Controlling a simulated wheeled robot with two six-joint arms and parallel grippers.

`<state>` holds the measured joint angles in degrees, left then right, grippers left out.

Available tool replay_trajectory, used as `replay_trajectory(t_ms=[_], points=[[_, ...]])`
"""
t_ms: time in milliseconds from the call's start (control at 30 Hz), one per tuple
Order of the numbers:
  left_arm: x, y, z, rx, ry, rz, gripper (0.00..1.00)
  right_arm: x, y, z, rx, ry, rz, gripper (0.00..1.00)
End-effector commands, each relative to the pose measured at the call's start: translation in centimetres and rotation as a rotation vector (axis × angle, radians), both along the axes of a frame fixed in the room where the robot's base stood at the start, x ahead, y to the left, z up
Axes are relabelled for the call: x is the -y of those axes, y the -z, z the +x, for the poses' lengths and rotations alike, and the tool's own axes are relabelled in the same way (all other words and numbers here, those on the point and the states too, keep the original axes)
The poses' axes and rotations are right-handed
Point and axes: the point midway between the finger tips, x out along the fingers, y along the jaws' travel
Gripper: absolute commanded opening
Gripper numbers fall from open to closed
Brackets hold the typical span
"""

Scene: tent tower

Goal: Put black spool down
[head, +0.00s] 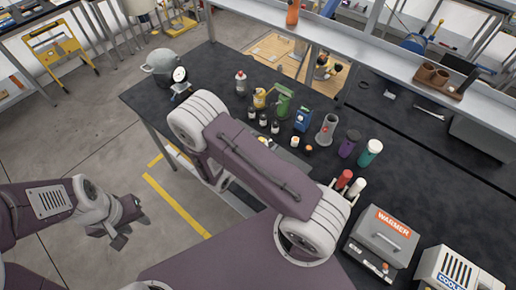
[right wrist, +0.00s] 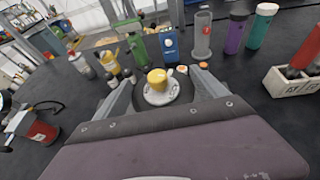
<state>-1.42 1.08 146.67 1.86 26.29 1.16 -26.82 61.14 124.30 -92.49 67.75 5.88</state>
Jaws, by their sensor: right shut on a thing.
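In the right wrist view my right gripper (right wrist: 163,88) is shut on the black spool (right wrist: 181,93). It shows as a dark round shape with a pale middle and a yellow top between the two grey fingers. It is over the black worktop; I cannot tell whether it touches the surface. In the head view my right arm hides most of this gripper and the spool. My left gripper (head: 131,231) is empty, its fingers apart, over the floor left of the table.
Beyond the spool stand small bottles, a green can (right wrist: 135,46), a blue box (right wrist: 169,43), a grey cylinder (right wrist: 201,36), and purple and teal tumblers. A pale rack (right wrist: 291,84) is at right. The warmer (head: 385,237) and cooler sit front right. Dark worktop shows between them.

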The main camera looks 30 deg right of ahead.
Motion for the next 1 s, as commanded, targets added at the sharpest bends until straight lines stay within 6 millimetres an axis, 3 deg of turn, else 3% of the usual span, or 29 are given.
replay_trajectory(t_ms=[267, 533, 900, 933, 1000], points=[[0.0, -0.4, 0.0, 0.0, 0.0, 0.0, 0.36, -1.0, 0.8, 0.5, 0.0, 0.001, -0.002, 0.09], [0.0, -1.6, 0.0, 0.0, 0.0, 0.0, 0.36, -1.0, 4.4, 0.5, 0.0, 0.0, -0.002, 0.09], [0.0, -1.0, 0.0, 0.0, 0.0, 0.0, 0.36, -1.0, 5.1, 0.5, 0.001, 0.0, -0.002, 0.09], [0.0, -1.0, 0.0, 0.0, 0.0, 0.0, 0.36, -1.0, 5.2, 0.5, 0.0, 0.0, 0.0, 0.85], [0.0, -1.2, 0.0, 0.0, 0.0, 0.0, 0.36, -1.0, 5.0, 0.5, -0.001, 0.0, 0.0, 1.0]])
